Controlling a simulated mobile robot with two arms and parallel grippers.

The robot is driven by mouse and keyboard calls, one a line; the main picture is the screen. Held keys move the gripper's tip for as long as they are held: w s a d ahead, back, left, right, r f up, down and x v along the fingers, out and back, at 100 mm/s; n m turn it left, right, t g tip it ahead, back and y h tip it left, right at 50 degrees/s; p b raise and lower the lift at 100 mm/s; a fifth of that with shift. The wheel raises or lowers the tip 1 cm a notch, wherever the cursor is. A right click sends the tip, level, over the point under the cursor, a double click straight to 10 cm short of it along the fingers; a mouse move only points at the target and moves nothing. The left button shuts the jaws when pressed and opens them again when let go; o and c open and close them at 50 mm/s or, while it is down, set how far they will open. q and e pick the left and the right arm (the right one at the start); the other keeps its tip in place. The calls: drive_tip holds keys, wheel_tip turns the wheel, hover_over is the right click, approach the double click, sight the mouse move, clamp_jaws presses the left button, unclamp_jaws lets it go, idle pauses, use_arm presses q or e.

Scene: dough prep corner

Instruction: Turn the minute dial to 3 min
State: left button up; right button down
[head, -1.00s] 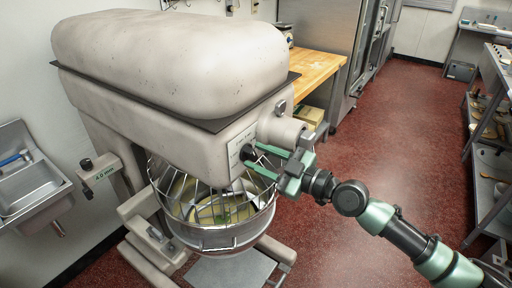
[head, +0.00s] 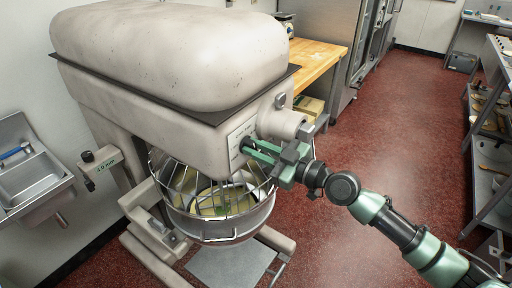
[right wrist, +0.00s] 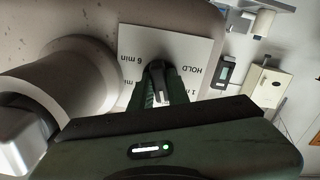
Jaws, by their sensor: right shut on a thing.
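The minute dial (right wrist: 157,72) is a small dark knob on a white label plate (right wrist: 190,42) on the mixer's front. In the right wrist view "HOLD" and "6 min" can be read on the plate, upside down; other marks are partly hidden by the fingers. My right gripper (head: 248,146) has its green fingers on either side of the dial and is shut on it. The right wrist view also shows the fingers (right wrist: 157,82) around the knob. Where the dial points cannot be told. My left gripper is not in view.
The big grey mixer (head: 170,60) fills the left and middle. Its wire-guarded bowl (head: 225,228) sits below the dial. A rounded hub (head: 283,122) sticks out close beside my right gripper. A sink (head: 30,170) is at left. Red floor lies open at right.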

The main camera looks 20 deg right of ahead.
drive_tip(key=shift+m, duration=0.6)
drive_tip(key=m, duration=0.3)
drive_tip(key=shift+m+p, duration=0.3)
drive_tip(key=shift+r+m+p, duration=0.1)
drive_tip(key=shift+m+p, duration=0.25)
drive_tip(key=shift+m, duration=1.35)
drive_tip(key=c, duration=1.3)
unclamp_jaws()
